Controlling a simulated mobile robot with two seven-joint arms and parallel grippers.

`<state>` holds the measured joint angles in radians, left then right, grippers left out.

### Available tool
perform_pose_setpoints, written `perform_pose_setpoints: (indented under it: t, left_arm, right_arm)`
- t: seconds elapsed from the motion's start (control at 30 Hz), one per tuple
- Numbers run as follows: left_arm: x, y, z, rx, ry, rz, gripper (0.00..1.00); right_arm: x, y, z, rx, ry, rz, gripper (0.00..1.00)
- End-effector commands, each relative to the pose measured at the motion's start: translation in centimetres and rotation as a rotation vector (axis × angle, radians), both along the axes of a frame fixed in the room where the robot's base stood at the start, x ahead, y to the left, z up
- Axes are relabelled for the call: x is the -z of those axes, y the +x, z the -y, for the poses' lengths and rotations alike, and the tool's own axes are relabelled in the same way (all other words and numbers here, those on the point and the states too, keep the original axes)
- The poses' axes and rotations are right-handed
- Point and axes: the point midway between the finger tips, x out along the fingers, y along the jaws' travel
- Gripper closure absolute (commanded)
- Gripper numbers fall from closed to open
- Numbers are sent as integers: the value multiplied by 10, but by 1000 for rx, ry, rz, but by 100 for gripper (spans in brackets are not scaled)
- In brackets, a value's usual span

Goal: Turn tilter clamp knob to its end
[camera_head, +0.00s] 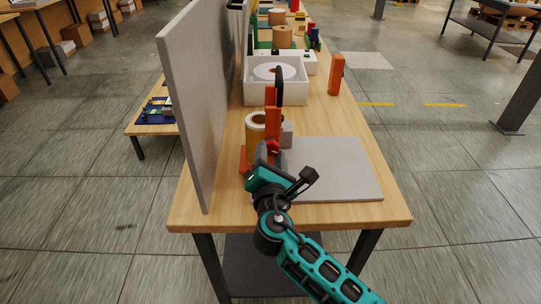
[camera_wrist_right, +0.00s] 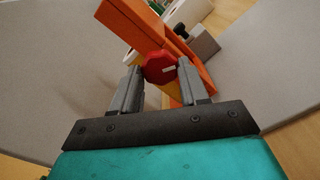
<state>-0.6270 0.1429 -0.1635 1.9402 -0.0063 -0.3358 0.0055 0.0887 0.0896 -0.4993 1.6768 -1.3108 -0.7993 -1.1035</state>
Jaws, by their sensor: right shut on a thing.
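The tilter is an orange upright (camera_head: 271,112) on an orange base at the near end of the wooden table. Its red clamp knob (camera_head: 273,147) faces me low on the upright. In the right wrist view the round red knob (camera_wrist_right: 159,67) has a small white mark and sits between the fingertips. My right gripper (camera_wrist_right: 160,74) is shut on the knob, one finger on each side. In the head view this gripper (camera_head: 267,153) reaches the tilter from the front and partly hides its base. My left gripper is out of view.
A grey panel (camera_head: 197,105) stands along the table's left side, close to the tilter. A flat grey plate (camera_head: 335,168) lies to the right. A yellow-brown roll (camera_head: 255,128) stands behind the tilter, and a white box (camera_head: 261,92) is farther back. An orange block (camera_head: 336,75) stands at the right edge.

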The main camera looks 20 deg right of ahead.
Motion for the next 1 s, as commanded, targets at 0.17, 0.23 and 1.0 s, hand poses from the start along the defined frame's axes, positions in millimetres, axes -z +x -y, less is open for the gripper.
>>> perform_pose_setpoints:
  t: [0.17, 0.23, 1.0]
  left_arm:
    - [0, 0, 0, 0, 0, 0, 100]
    - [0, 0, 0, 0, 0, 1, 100]
    - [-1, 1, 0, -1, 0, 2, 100]
  right_arm:
    - [-2, 1, 2, 3, -150, -38, 86]
    - [-2, 1, 2, 4, -202, -53, 86]
    - [-2, 1, 2, 5, -432, -120, 86]
